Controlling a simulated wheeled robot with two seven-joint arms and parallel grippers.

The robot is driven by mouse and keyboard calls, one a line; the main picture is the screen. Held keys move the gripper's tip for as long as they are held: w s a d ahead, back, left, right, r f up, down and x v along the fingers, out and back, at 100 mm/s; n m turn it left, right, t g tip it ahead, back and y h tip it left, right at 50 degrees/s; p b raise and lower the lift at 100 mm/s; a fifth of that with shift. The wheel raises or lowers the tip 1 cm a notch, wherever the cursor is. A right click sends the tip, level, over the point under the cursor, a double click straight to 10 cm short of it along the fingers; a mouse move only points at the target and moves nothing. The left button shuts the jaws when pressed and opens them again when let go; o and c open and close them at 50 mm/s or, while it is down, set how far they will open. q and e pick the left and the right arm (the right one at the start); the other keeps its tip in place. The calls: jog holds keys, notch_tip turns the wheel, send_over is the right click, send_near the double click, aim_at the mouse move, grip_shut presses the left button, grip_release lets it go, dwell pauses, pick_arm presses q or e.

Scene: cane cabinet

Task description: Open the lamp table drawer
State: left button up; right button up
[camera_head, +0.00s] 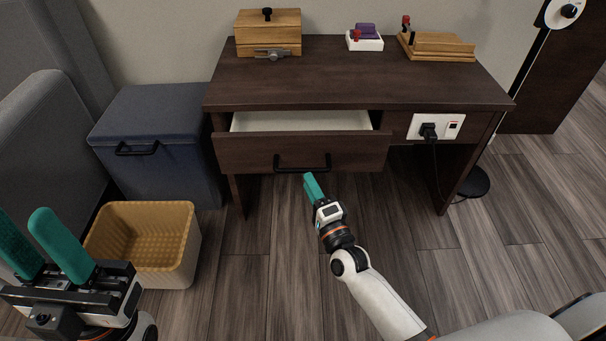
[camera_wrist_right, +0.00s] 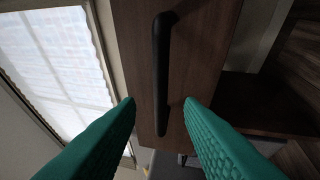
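The dark wooden lamp table (camera_head: 350,84) stands ahead. Its drawer (camera_head: 345,152) is pulled partly out, and its pale inside shows above the front panel. A black bar handle (camera_head: 302,168) is on the drawer front; it also shows in the right wrist view (camera_wrist_right: 161,70). My right gripper (camera_head: 309,178) is just below and in front of the handle. In the right wrist view its teal fingers (camera_wrist_right: 160,103) are apart, with the handle's end between or just beyond them; contact cannot be told. My left gripper (camera_head: 38,235) is open and empty at the lower left, away from the drawer.
A woven basket (camera_head: 180,255) and a blue-grey box (camera_head: 155,105) stand left of the table. On the table are a wooden box (camera_head: 268,35), a white tray (camera_head: 365,44) and a wooden board (camera_head: 443,47). A black plug with a cord (camera_head: 429,132) sits at the table's right front.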

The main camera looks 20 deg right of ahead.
aim_at(302, 170)
jog(key=b+x, duration=0.1)
jog(key=x, duration=0.4)
jog(key=shift+w, duration=0.15)
grip_shut()
